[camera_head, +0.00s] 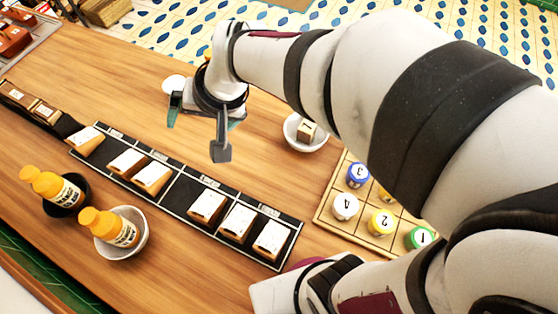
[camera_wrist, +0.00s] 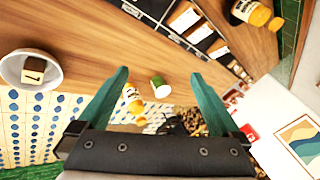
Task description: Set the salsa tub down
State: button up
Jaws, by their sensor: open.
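A small tub with a white face and a green side (camera_wrist: 160,87) shows between my fingers in the wrist view, on the wood beyond the fingertips. I cannot read a salsa label on it. A white round top (camera_head: 174,84) beside my gripper in the head view looks like the same tub. My gripper (camera_wrist: 160,74) has its two teal fingers spread wide, with nothing held between them. In the head view my gripper (camera_head: 205,117) hangs over the far part of the counter. The tub appears apart from the fingers.
A yellow bottle (camera_wrist: 133,100) stands near the tub. A white bowl (camera_head: 293,140) holds a small block. A black rack (camera_head: 184,191) with several labelled blocks crosses the counter. A wooden tray (camera_head: 330,217) holds several numbered tubs. Two yellow bottles sit in bowls at left.

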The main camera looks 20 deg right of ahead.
jog(key=s+d+f+m+g+h, duration=0.1)
jog(key=s+d, duration=0.3)
jog(key=s, duration=0.6)
jog(key=s+d+f+m+g+h, duration=0.1)
jog(key=s+d+g, duration=0.2)
jog(key=s, duration=0.6)
jog(key=shift+s+d+f+m+g, duration=0.2)
jog(key=shift+s+d+m+g, duration=0.15)
jog(key=shift+d, duration=0.5)
